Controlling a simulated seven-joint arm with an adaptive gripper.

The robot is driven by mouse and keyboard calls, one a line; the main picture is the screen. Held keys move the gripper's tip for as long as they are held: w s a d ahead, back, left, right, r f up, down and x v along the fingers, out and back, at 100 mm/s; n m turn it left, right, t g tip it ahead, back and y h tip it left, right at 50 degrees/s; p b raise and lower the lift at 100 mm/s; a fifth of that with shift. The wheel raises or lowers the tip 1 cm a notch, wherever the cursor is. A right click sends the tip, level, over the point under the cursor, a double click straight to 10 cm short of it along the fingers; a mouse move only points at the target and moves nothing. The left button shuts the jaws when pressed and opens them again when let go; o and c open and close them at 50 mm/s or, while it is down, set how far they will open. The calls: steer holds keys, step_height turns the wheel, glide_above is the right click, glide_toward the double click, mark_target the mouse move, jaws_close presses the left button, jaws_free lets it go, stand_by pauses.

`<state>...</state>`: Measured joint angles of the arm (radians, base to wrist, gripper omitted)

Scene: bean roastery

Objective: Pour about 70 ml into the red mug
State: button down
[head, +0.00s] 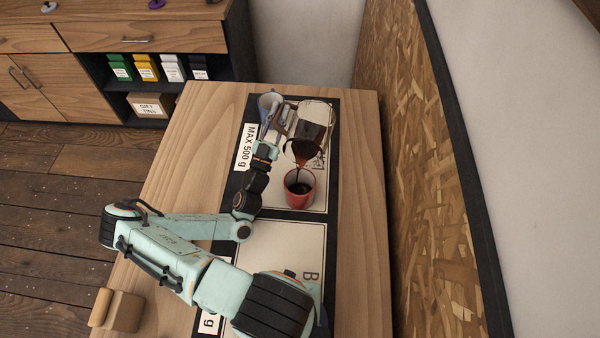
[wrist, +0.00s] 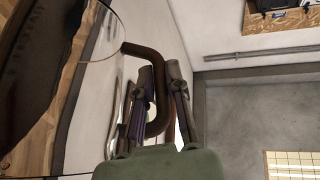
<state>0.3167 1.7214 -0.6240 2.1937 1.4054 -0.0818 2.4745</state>
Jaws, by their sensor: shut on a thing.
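The red mug (head: 300,190) stands upright on the light upper panel of the mat in the head view, with dark liquid inside. A clear carafe (head: 317,113) with dark liquid is tilted above and behind it, its mouth down toward the mug. A thin dark stream seems to run from its lip into the mug. My gripper (head: 279,122) is left of the carafe, shut on its dark handle. In the wrist view my gripper's fingers (wrist: 160,92) close around the curved brown handle (wrist: 146,58); the carafe's clear wall is left of it. The mug is not visible there.
The black-bordered mat (head: 272,238) lies on a wooden table (head: 190,165), with a "MAX 500 g" label (head: 246,147). A chipboard wall (head: 425,180) rises at right. A wooden block (head: 122,311) sits at the near left.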

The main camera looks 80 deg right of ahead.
mark_target(294, 108)
steer(key=shift+r, duration=0.1)
steer(key=s+d+f+y, duration=0.1)
steer(key=y, duration=0.1)
steer(key=s+d+f+g+y, duration=0.1)
steer(key=d, duration=0.1)
steer(key=shift+s+d+f+m+y, duration=0.1)
steer(key=shift+s+d+m+y, duration=0.1)
steer(key=shift+s+m+y, duration=0.15)
steer(key=shift+s+d+f+m+g+y, duration=0.25)
steer(key=shift+s+f+y, duration=0.1)
steer(key=shift+y, duration=0.3)
steer(key=shift+s+d+f+m+g+y, duration=0.15)
steer(key=shift+s+f+m+y, duration=0.15)
steer(key=shift+y, duration=0.6)
steer(key=shift+s+m+y, duration=0.15)
steer(key=shift+m+y, duration=0.15)
stand_by(0.4)
